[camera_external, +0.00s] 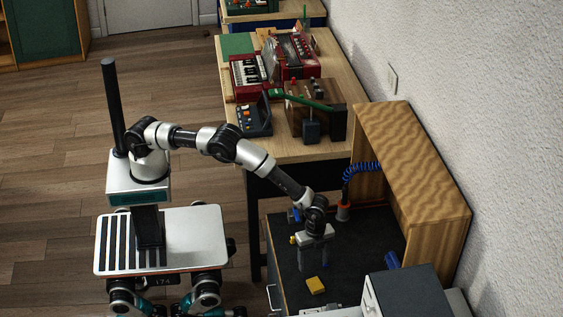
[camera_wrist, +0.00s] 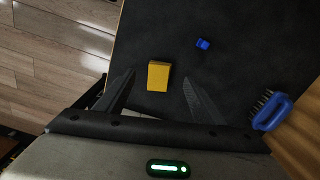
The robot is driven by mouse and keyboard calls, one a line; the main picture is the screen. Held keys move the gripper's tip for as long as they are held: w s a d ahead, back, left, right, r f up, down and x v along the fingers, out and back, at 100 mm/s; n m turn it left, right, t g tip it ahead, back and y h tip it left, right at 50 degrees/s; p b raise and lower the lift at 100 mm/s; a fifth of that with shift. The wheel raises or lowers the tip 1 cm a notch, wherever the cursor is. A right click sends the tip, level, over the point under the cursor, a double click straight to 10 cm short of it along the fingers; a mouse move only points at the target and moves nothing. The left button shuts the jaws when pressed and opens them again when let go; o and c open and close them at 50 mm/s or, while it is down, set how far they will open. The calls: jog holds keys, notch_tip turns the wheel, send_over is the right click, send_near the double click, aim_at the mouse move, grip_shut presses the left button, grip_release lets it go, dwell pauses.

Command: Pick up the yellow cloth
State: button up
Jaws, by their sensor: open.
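The yellow cloth (camera_external: 315,285) lies on the dark bench top and looks like a small folded block. In the wrist view the cloth (camera_wrist: 158,76) lies just beyond the fingertips, between their lines and nearer the left finger. My gripper (camera_external: 314,262) is above the bench, pointing down, with the cloth close by on its lower right in the external view. In the wrist view my gripper (camera_wrist: 160,78) has its two fingers wide apart with nothing between them. How high the fingertips are above the bench is hard to tell.
A blue-handled brush (camera_wrist: 271,110) lies to the right in the wrist view, and a small blue block (camera_wrist: 203,44) lies beyond the cloth. A wooden hood (camera_external: 437,195) borders the bench at the right. A grey box (camera_external: 405,290) stands in front. The bench around the cloth is clear.

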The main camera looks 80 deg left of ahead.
aim_at(314, 279)
notch_tip(314, 279, down, 3)
jog(key=shift+f, duration=0.2)
jog(key=shift+w+d+f+b, duration=0.15)
jog(key=shift+f+b, duration=0.35)
jog(key=shift+f, duration=0.8)
jog(key=shift+d+f+b, duration=0.2)
jog(key=shift+f+b, duration=0.3)
jog(key=shift+f, duration=0.8)
jog(key=c, duration=1.1)
